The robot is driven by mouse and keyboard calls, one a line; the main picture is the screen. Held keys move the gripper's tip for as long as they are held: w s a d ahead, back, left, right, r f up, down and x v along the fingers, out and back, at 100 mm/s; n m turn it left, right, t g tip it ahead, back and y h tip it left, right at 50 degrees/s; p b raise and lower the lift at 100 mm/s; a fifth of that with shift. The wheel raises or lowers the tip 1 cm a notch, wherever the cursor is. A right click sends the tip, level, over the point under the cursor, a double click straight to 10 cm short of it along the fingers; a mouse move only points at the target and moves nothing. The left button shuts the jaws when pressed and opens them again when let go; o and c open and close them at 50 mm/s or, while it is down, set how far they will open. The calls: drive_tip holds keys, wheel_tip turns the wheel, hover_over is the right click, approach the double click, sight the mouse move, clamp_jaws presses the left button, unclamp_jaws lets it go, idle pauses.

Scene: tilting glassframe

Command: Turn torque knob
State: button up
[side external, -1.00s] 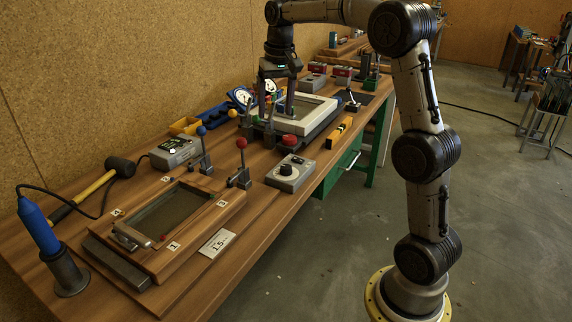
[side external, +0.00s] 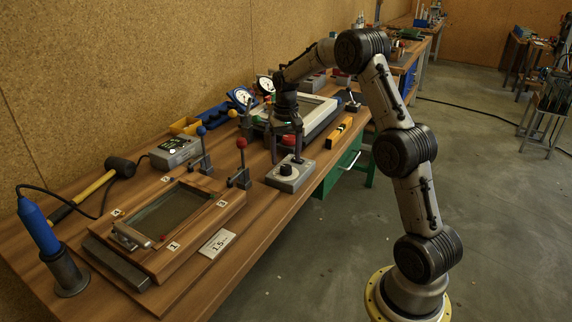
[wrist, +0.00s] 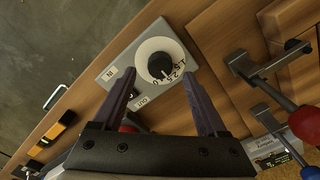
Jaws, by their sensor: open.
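The torque knob (side external: 286,169) is a black round knob on a grey box (side external: 298,181) near the front edge of the bench. In the wrist view the knob (wrist: 161,66) sits on a white dial with printed numbers, with a white pointer mark on its face. My gripper (side external: 286,160) is open, pointing down just above the box. In the wrist view its two dark fingers (wrist: 158,76) reach to either side of the dial, apart from the knob and empty. I cannot tell the exact height of the fingertips above the box.
A red-knobbed clamp lever (side external: 241,144) and a blue-knobbed lever (side external: 201,131) stand to the left. A wooden frame (side external: 175,215) and a card reading 1.5 (side external: 217,243) lie nearer the camera. A yellow level (side external: 339,132) lies to the right; a white frame is behind.

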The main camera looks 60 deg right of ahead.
sight(286, 166)
drive_tip(key=shift+f, duration=1.75)
clamp_jaws()
